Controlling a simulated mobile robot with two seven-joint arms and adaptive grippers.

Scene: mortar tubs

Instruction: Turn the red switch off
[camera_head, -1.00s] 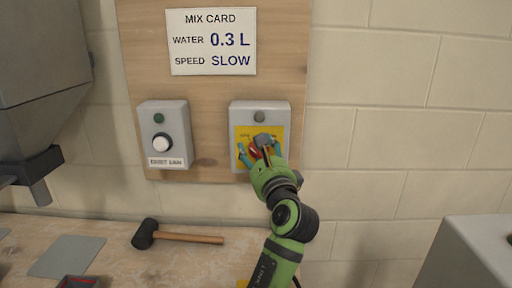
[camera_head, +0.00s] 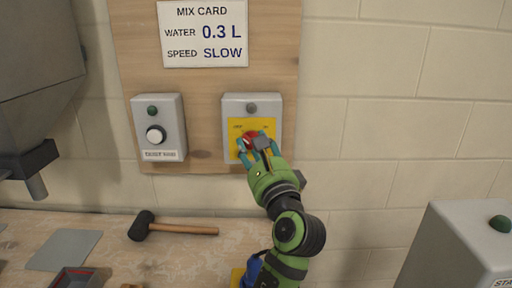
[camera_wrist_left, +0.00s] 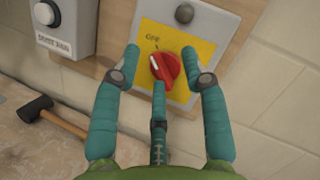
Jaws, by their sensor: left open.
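The red switch (camera_head: 249,136) is a round knob on a yellow plate (camera_head: 236,127) on a grey box (camera_head: 231,103) fixed to a wooden board. In the left wrist view the red switch (camera_wrist_left: 167,69) has a white mark on its left side, and "OFF" is printed above and left of it. My left gripper (camera_head: 258,147) has teal fingers and is open in front of the switch. In the left wrist view my left gripper (camera_wrist_left: 160,62) has one finger on each side of the knob and a third below it. I cannot tell whether they touch. My right gripper is out of view.
A grey box with a white button (camera_head: 156,135) is left of the switch box. A mix card (camera_head: 204,33) hangs above. A black-headed mallet (camera_head: 170,228) lies on the bench. A grey hopper (camera_head: 35,75) stands left, and a grey box with a green button (camera_head: 500,224) stands right.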

